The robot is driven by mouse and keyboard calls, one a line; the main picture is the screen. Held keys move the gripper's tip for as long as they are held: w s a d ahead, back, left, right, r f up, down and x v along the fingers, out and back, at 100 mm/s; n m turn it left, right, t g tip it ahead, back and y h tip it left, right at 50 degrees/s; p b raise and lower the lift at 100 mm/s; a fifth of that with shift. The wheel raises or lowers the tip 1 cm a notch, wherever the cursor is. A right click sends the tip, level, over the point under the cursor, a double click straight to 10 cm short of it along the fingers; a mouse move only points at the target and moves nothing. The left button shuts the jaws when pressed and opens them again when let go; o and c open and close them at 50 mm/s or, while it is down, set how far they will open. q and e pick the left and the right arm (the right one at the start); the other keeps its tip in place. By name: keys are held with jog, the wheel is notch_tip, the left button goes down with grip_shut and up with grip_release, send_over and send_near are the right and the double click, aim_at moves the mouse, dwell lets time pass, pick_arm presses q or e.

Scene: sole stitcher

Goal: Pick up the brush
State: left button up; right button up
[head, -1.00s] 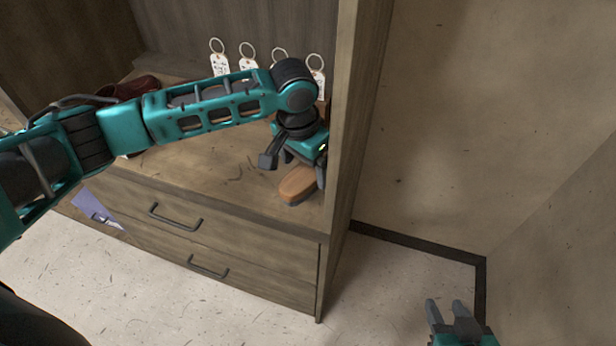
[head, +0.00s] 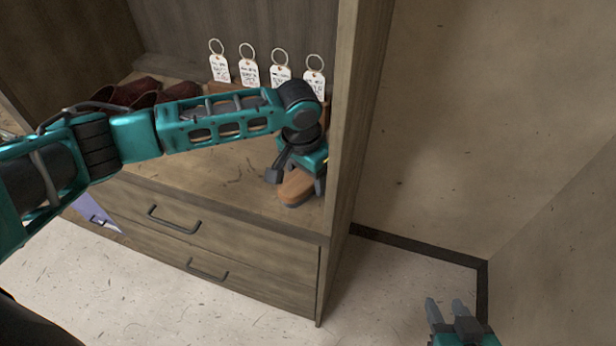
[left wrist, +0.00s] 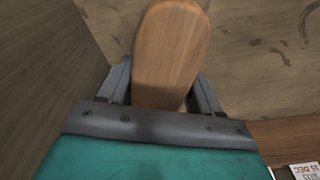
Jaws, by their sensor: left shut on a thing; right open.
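The brush (head: 297,188) has an orange-brown wooden back and lies on the cabinet's wooden shelf, near the front right corner by the side panel. My left gripper (head: 301,177) is over it, pointing down, with its fingers shut on the brush. In the left wrist view the brush (left wrist: 171,52) sits between the two grey fingers, its rounded end reaching out past them. I cannot tell whether it is clear of the shelf. My right gripper (head: 449,312) is open and empty at the lower right, over the floor.
The cabinet's side panel (head: 352,130) stands close to the right of my left gripper. Several white tags with rings (head: 249,72) stand at the back of the shelf. Dark red shoes (head: 140,92) are at the back left. Two drawers with handles (head: 176,220) are below.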

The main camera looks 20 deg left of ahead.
pick_arm(q)
jog(key=c, duration=0.4)
jog(key=shift+a+r, duration=0.2)
jog(key=shift+r, duration=0.25)
notch_tip(320, 180, up, 7)
jog(key=shift+f+p, duration=0.15)
jog(key=shift+p, duration=0.7)
jog(key=a, duration=1.9)
jog(key=shift+w+a+f, duration=0.25)
jog(key=shift+w+a, duration=0.1)
jog(key=o, duration=0.7)
jog(key=c, duration=0.4)
